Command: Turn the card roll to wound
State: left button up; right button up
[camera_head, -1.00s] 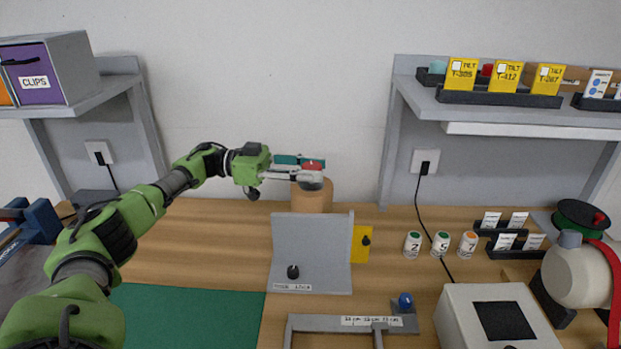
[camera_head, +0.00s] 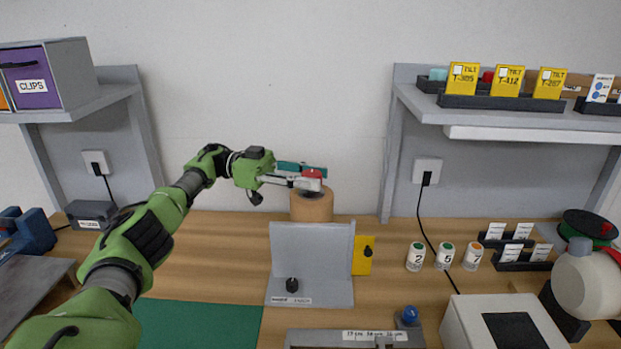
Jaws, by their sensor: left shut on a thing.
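The card roll, a tan cardboard cylinder (camera_head: 311,207), stands upright at the back of the bench near the wall. A red knob (camera_head: 312,174) sits above a dark top on it. My left gripper (camera_head: 308,182) reaches in from the left over the roll and is shut on the red-topped piece. Its fingers partly hide that piece and the roll's top. A teal bar (camera_head: 301,168) shows just behind the fingers. My right gripper is not in view.
A grey bracket (camera_head: 311,248) with a black knob stands in front of the roll, with a yellow plate (camera_head: 362,256) beside it. Numbered cans (camera_head: 415,257) stand to the right. A green mat (camera_head: 200,322) lies front left. Shelves overhang both sides.

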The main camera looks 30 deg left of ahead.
pick_arm(q)
jog(key=shift+d+f, duration=0.1)
jog(key=shift+f, duration=0.05)
jog(key=o, duration=1.1)
jog(key=shift+o, duration=0.2)
notch_tip(320, 180, up, 10)
jog(key=shift+r, duration=0.1)
